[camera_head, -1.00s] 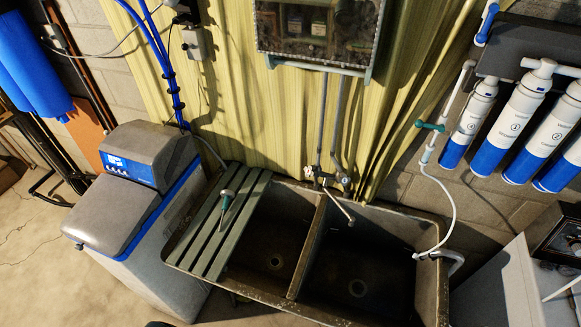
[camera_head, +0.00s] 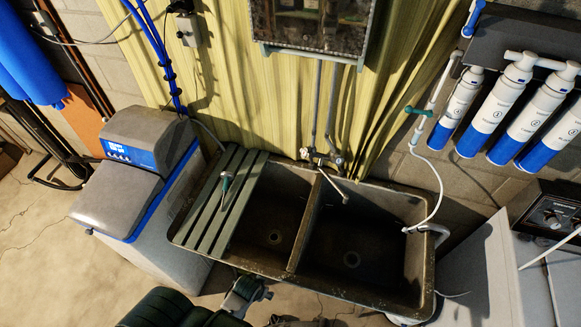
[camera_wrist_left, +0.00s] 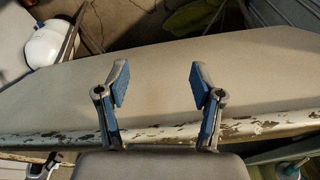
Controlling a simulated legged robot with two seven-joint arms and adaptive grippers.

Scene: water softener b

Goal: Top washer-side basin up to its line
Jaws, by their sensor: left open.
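The double stone sink has a right basin (camera_head: 352,245) on the side of the white washer (camera_head: 475,280). Its floor and drain show; I see no clear water surface or fill line in it. The left basin (camera_head: 268,225) is partly covered by a slatted board. The tap (camera_head: 322,160) is on the wall above the divider, and its spout (camera_head: 337,188) points over the right basin. My left gripper (camera_head: 248,292) is in front of the sink's front rim, low in the head view. In the left wrist view it (camera_wrist_left: 157,80) is open and empty before the sink's chipped edge. My right gripper is not identifiable.
A small brush (camera_head: 225,185) lies on the slatted board (camera_head: 205,225). The grey water softener (camera_head: 135,190) stands left. A white hose (camera_head: 440,185) runs to the right rim, below blue-and-white filters (camera_head: 490,125). The floor at lower left is clear.

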